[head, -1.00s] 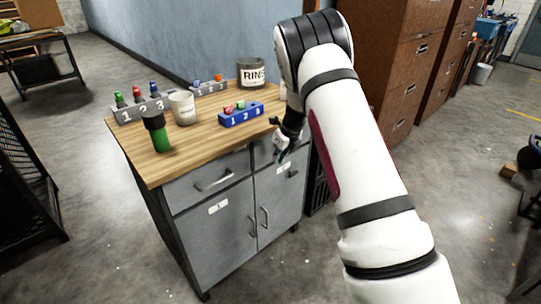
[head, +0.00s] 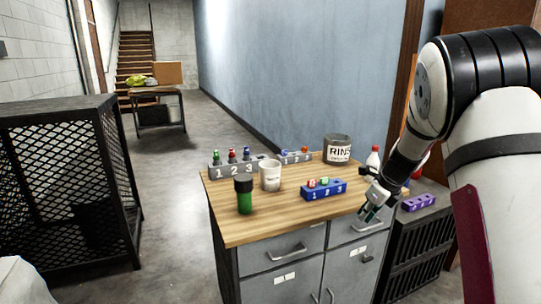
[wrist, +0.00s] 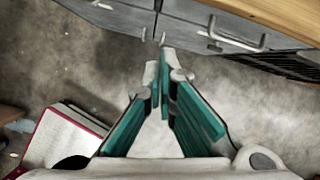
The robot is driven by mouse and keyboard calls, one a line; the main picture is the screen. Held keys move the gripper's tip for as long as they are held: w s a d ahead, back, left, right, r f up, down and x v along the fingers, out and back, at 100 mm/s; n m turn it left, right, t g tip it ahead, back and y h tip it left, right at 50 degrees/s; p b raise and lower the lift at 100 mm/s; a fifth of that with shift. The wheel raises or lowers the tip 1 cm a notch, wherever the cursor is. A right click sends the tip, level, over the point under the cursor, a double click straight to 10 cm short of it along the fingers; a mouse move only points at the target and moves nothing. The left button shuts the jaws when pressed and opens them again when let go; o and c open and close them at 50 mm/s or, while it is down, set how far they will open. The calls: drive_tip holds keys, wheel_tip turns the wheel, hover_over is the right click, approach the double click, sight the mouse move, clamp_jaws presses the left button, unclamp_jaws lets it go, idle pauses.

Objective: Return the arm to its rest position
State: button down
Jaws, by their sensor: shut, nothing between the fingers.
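My gripper (head: 370,210) hangs at the right front edge of the wooden-topped cabinet (head: 250,228) in the head view, beside the drawer fronts. In the wrist view my gripper (wrist: 160,62) has its teal-lined fingers meeting at the tips, with nothing between them. Below it are the grey floor (wrist: 250,110) and the cabinet's grey front (wrist: 130,15). My arm is bent and fills the right side of the head view.
On the top stand a green bottle with a black cap (head: 244,198), a white cup (head: 270,176), a grey numbered rack (head: 232,168), a blue numbered block (head: 324,190) and a RINS tin (head: 338,150). A black crate (head: 415,245) with a purple block (head: 419,202) stands to the right.

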drive_tip(key=s+a+r+n+p, duration=0.2)
drive_tip(key=s+a+r+n, duration=0.3)
drive_tip(key=s+r+n, duration=0.45)
drive_tip(key=s+a+r+n+p, duration=0.3)
drive_tip(key=s+a+r+n, duration=0.25)
drive_tip(key=s+r, duration=0.65)
drive_tip(key=s+r+n+h+p, duration=0.1)
drive_tip(key=s+n+p, duration=0.1)
drive_tip(key=s+n, duration=0.5)
drive_tip(key=s+r+n+p, duration=0.1)
drive_tip(key=s+n, duration=0.6)
drive_tip(key=s, duration=0.9)
drive_tip(key=shift+s+a+r+h+p, duration=0.15)
drive_tip(key=shift+s+r+h+p, duration=0.2)
drive_tip(key=shift+p, duration=0.25)
drive_tip(key=shift+f, duration=0.1)
